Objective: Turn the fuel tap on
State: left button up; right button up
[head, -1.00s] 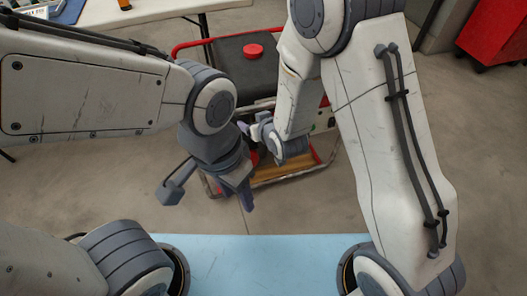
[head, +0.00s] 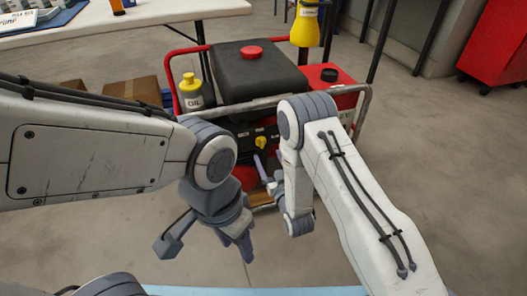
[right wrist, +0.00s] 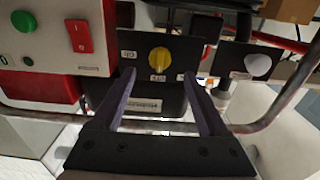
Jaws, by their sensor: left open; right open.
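The yellow fuel tap knob (head: 261,143) is on the dark front panel of the red-framed generator (head: 258,78). In the right wrist view the knob (right wrist: 159,60) sits on a black panel with small white labels around it, too small to read surely. My right gripper (head: 264,170) is open, just in front of and below the knob in the head view. In the right wrist view its two fingers (right wrist: 158,82) point at the panel, one on each side of the knob; contact cannot be told. My left gripper (head: 240,243) is open and empty, low and away from the generator.
A yellow oil bottle (head: 193,92) stands left of the generator. A red switch (right wrist: 80,36) and green button (right wrist: 24,22) are left of the knob, a white round knob (right wrist: 258,65) right. The frame bar (right wrist: 285,112) runs close by.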

aim_at(262, 145)
jog(key=b+x, duration=0.1)
jog(key=x, duration=0.3)
jog(key=shift+w+a+f, duration=0.1)
jog(key=shift+w, duration=0.15)
jog(key=shift+w+a+b, duration=0.25)
jog(key=shift+w+b, duration=0.05)
jog(key=shift+w, duration=0.35)
grip_shut()
